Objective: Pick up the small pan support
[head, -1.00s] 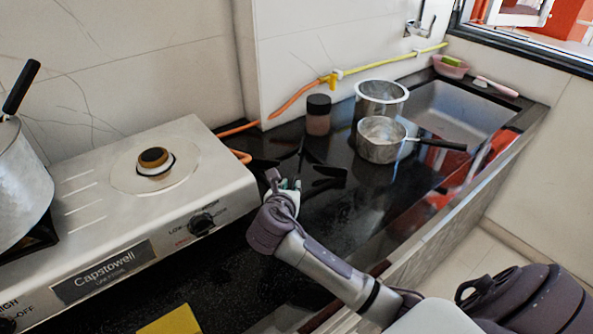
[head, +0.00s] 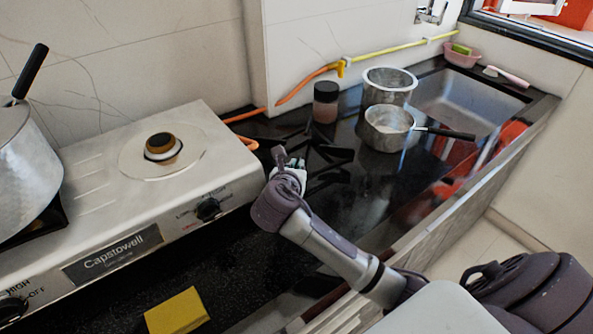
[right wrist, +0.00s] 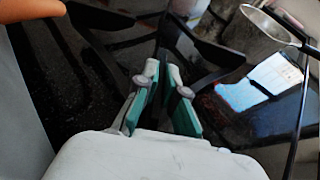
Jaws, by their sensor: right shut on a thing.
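The small pan support (head: 333,153) is black with several thin prongs. In the head view it is on the dark counter to the right of the stove, hard to tell from the black surface. Its dark prongs also show in the right wrist view (right wrist: 205,47). My right gripper (head: 290,164) is at the near left side of the support. In the right wrist view its green-padded fingers (right wrist: 160,98) are shut around a thin dark bar of the support. I cannot tell whether the support is clear of the counter. My left gripper is not in view.
The gas stove (head: 100,205) stands close on the left, with a large pot (head: 22,165) on it. A jar (head: 325,103), a metal pot (head: 389,86) and a saucepan (head: 386,130) stand behind, near the sink (head: 465,103). A yellow block (head: 176,312) lies in front.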

